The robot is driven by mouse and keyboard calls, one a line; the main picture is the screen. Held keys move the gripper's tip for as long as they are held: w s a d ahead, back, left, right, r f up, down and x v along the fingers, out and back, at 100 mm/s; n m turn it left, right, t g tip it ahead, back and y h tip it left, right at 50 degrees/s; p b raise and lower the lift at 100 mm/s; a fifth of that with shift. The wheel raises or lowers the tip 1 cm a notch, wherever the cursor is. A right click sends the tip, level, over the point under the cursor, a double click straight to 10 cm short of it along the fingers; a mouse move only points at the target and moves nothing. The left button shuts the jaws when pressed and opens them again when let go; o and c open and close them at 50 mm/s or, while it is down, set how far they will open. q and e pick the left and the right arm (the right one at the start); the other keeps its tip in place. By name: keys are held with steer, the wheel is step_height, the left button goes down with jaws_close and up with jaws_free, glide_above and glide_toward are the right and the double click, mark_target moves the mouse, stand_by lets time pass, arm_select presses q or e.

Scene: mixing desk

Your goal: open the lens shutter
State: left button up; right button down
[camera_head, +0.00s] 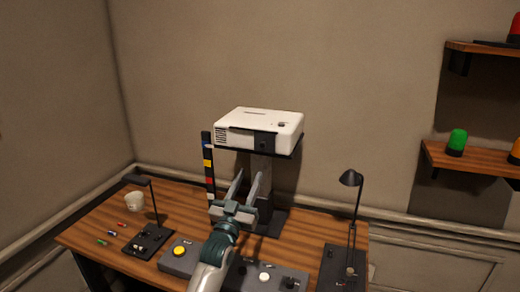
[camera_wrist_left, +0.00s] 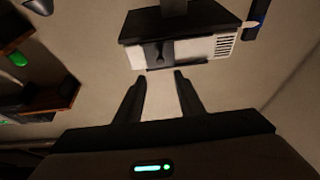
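A white projector (camera_head: 262,122) sits on a raised black stand above the desk. Its front has a dark panel (camera_head: 262,142) at the lens, which I take to be the shutter; whether it is open is too small to tell. In the left wrist view the projector (camera_wrist_left: 200,48) appears upside down, with a dark piece (camera_wrist_left: 158,52) on its front. My left gripper (camera_head: 247,178) is below and in front of the projector, fingers pointing up at it. The fingers (camera_wrist_left: 158,78) are spread, with nothing between them and apart from the projector. My right gripper is not in view.
A control box with a yellow button (camera_head: 179,251) and another with a white knob (camera_head: 264,277) line the desk front. Black lamps stand left (camera_head: 153,205) and right (camera_head: 354,215). A white cup (camera_head: 134,201) and small markers lie left. Wall shelves (camera_head: 480,160) are at right.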

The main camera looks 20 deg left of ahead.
mark_target(262, 147)
arm_select(q)
steer(key=p+x, duration=0.3)
steer(key=x, duration=0.8)
steer(key=shift+w+r, duration=0.15)
steer(key=shift+w, duration=0.15)
jaws_close()
